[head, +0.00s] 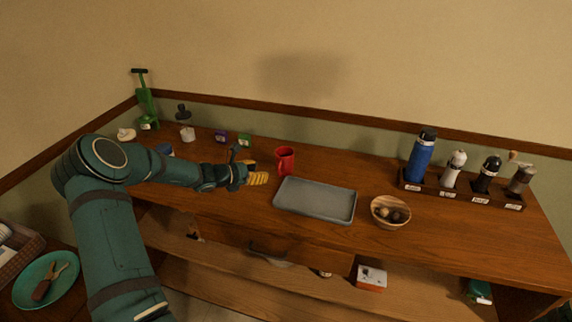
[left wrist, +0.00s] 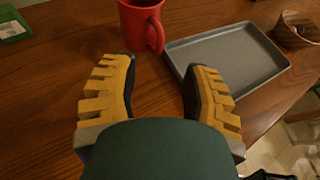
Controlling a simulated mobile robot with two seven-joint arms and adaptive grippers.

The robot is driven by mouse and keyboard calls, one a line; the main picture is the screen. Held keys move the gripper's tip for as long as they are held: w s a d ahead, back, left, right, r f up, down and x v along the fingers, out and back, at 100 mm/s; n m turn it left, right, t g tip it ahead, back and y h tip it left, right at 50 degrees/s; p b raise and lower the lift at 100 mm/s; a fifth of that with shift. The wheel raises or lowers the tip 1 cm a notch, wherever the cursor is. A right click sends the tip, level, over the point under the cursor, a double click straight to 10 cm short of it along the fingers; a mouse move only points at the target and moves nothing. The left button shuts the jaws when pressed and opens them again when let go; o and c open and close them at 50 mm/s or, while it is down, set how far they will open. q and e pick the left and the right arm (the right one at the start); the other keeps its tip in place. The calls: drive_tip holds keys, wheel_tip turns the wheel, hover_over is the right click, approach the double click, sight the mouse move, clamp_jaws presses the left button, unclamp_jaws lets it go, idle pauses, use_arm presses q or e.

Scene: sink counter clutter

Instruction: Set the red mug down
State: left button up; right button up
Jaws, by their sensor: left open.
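The red mug (head: 285,160) stands upright on the wooden counter, just behind the left part of the grey tray (head: 316,200). In the left wrist view the mug (left wrist: 141,24) is ahead of the fingers, its handle turned toward the lower right and its top cut off by the frame. My left gripper (head: 262,174) is left of the mug and slightly nearer the front; its yellow fingers (left wrist: 160,85) are spread apart, with bare counter between them. The mug is clear of the fingertips. My right gripper is in neither view.
A wooden bowl (head: 390,211) with dark round items sits right of the tray. A rack (head: 462,192) holding a blue bottle (head: 421,158) and several grinders stands at the back right.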

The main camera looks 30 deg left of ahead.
sight(279, 170)
use_arm(q)
drive_tip(key=x, duration=0.4)
drive_tip(key=shift+w+d+f, duration=0.1)
drive_tip(key=shift+w+f, duration=0.05)
drive_tip(key=shift+f+b+x, duration=0.15)
drive_tip(key=shift+f+x, duration=0.05)
drive_tip(key=shift+x, duration=1.15)
drive_tip(key=shift+f+b+x, duration=0.15)
drive_tip(key=shift+f+x, duration=0.05)
drive_tip(key=shift+x, duration=1.15)
drive_tip(key=shift+s, duration=0.2)
clamp_jaws()
